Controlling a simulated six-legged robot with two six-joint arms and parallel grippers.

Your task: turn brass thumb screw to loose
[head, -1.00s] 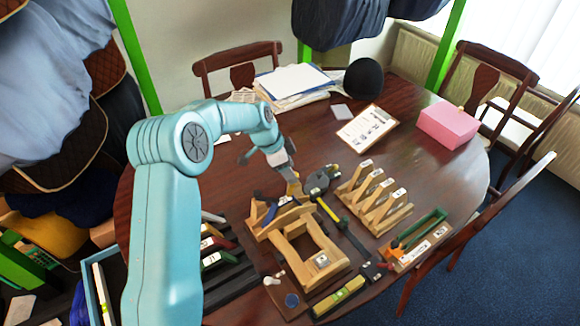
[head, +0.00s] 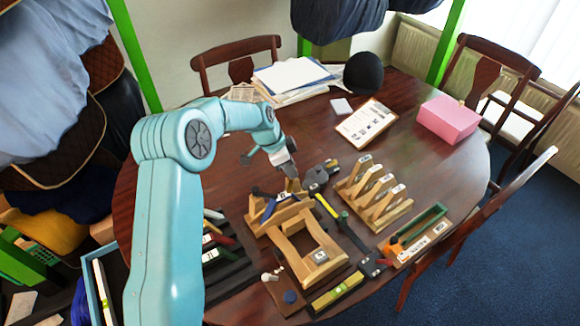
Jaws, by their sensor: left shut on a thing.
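My left arm comes in from the left, and its gripper (head: 291,174) points down at the far end of the wooden fixture (head: 291,249) on the table. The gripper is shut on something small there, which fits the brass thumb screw. The jaws cover the screw, so I cannot make out its head or how far it is turned. A blue-handled tool (head: 268,208) lies at the fixture's far left part, close to the gripper. My right gripper is not in view.
A dark grey tool (head: 321,175) lies right of the gripper. A yellow level (head: 337,292) lies in front. A pink box (head: 448,120) and papers (head: 292,78) are at the back.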

